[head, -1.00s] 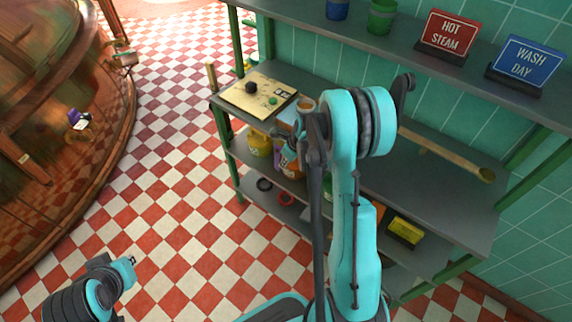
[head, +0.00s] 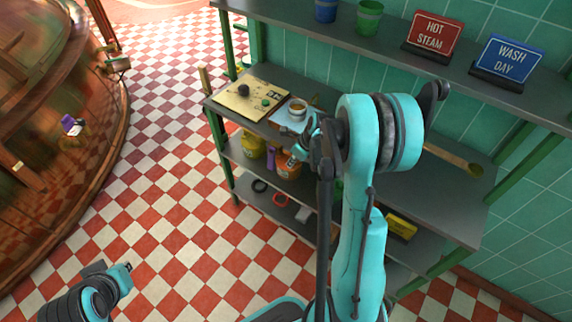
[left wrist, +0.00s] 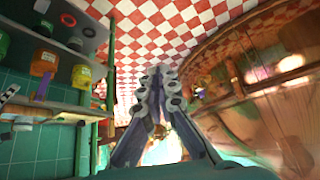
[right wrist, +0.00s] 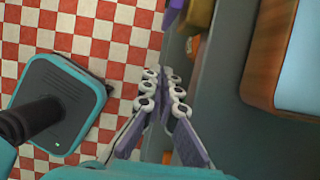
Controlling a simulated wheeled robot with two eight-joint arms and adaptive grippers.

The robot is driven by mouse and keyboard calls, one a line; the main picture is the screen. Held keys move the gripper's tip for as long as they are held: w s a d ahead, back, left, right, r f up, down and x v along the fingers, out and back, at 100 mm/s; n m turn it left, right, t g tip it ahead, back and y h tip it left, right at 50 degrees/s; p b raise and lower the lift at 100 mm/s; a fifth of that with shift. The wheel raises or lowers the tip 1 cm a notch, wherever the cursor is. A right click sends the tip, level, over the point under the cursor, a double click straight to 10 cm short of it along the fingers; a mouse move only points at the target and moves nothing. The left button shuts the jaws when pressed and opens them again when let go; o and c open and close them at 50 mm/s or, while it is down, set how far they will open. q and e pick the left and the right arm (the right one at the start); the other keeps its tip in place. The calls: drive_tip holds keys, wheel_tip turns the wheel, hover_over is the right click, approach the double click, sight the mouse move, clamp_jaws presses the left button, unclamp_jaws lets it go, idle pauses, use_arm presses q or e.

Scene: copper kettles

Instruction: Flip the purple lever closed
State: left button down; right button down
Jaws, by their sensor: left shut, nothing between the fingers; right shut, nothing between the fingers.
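A small purple part (head: 68,121), which looks like the purple lever, sits on the side of the large copper kettle (head: 30,215) at the left of the head view. It is too small there to tell its position. In the left wrist view the kettle (left wrist: 265,100) curves along the right, with a small purplish spot near its edge. My left gripper (left wrist: 160,80) is shut and empty, apart from the kettle. My right gripper (right wrist: 163,80) is shut and empty beside the shelf unit, far from the lever; in the head view my right arm partly hides it.
Checkered floor (head: 165,190) between kettle and shelves is clear.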

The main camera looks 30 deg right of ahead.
drive_tip(key=p+v, duration=0.1)
drive_tip(key=v, duration=0.3)
drive_tip(key=shift+r, duration=0.1)
